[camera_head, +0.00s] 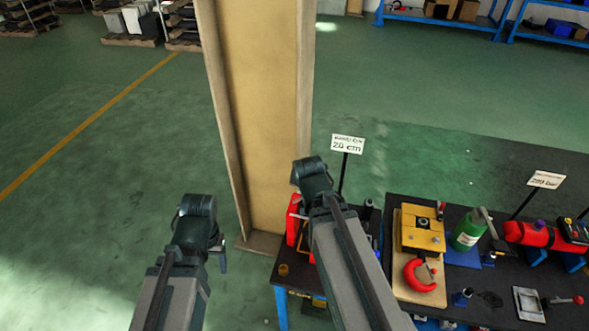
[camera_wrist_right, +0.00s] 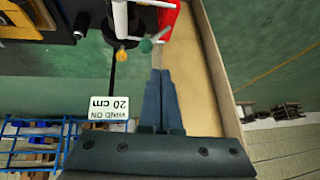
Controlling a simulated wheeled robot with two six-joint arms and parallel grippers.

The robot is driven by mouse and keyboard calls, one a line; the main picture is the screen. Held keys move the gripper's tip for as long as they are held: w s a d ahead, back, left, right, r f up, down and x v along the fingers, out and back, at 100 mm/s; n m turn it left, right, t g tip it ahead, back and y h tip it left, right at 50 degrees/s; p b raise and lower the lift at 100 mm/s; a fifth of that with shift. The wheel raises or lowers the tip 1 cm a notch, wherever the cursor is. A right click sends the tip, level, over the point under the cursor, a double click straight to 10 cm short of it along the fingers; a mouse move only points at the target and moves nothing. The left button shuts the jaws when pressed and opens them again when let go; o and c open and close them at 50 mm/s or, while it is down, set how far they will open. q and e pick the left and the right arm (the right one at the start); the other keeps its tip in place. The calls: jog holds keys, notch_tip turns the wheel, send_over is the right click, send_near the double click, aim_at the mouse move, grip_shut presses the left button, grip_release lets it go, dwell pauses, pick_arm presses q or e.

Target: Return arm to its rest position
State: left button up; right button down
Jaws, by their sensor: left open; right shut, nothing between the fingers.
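My left arm (camera_head: 175,285) rises from the bottom of the head view, and its dark wrist is bent over at the top. My left gripper (camera_head: 220,256) shows only as a small dark part below the wrist, over the green floor; it is open. My right arm (camera_head: 345,255) reaches over the left end of the dark table (camera_head: 465,215). Its gripper is largely hidden behind the arm in the head view. In the right wrist view my right gripper (camera_wrist_right: 162,85) is shut with nothing between its fingers, near a red stand (camera_wrist_right: 165,30) with a green knob.
A tan pillar (camera_head: 255,110) stands close behind the arms. A "20 cm" sign (camera_head: 347,144) stands at the table's left part. The floor at left is clear.

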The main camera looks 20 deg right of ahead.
jog(key=s+a+f+n+g+b, duration=0.3)
jog(key=s+a+f+n+b, duration=0.1)
jog(key=s+a+f+b, duration=0.3)
jog(key=s+a+f+n+g+b, duration=0.3)
jog(key=s+a+f+n+b, duration=0.2)
jog(key=f, duration=0.9)
jog(key=s+a+b, duration=0.3)
jog(key=a+b, duration=0.2)
jog(key=a, duration=0.1)
jog(key=shift+a+f+g+y+b, duration=0.2)
jog(key=shift+a+g+y+b, duration=0.15)
jog(key=shift+g+y+b, duration=0.05)
